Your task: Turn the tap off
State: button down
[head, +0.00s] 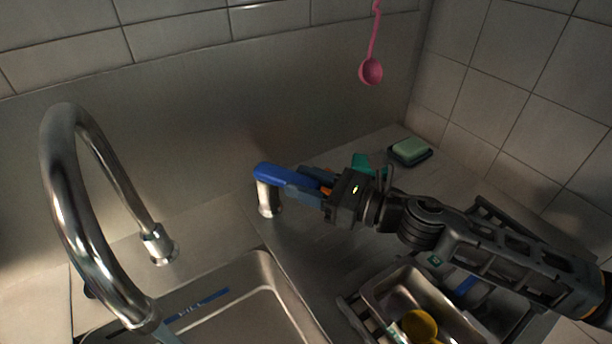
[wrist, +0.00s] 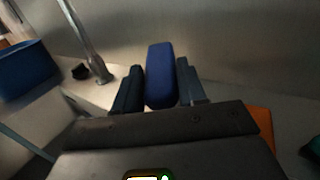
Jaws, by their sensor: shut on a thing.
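The tap's tall curved chrome spout (head: 75,205) stands at the left of the head view, its mouth over the sink (head: 262,285). The tap's blue handle (head: 268,172) sits on a short metal post (head: 268,200) right of the spout, by the sink's back corner. My gripper (head: 295,184) reaches it from the right and is shut on the blue handle. In the wrist view the handle (wrist: 159,75) lies between the two dark fingers.
A metal tray (head: 385,290) with a yellow item (head: 420,326) lies below my arm. A green sponge (head: 409,149) on a dark dish is at the back right. A pink ladle (head: 371,71) hangs by the back wall. A blue utensil (head: 203,303) lies in the sink.

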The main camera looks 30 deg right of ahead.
jog(key=shift+s+a+h, duration=0.1)
jog(key=shift+h, duration=0.2)
jog(key=c, duration=0.7)
grip_release()
jog(key=shift+o, duration=0.2)
jog(key=shift+b+v, duration=1)
jog(key=shift+v, duration=2.9)
jog(key=shift+f, duration=0.1)
jog(key=shift+c, duration=0.2)
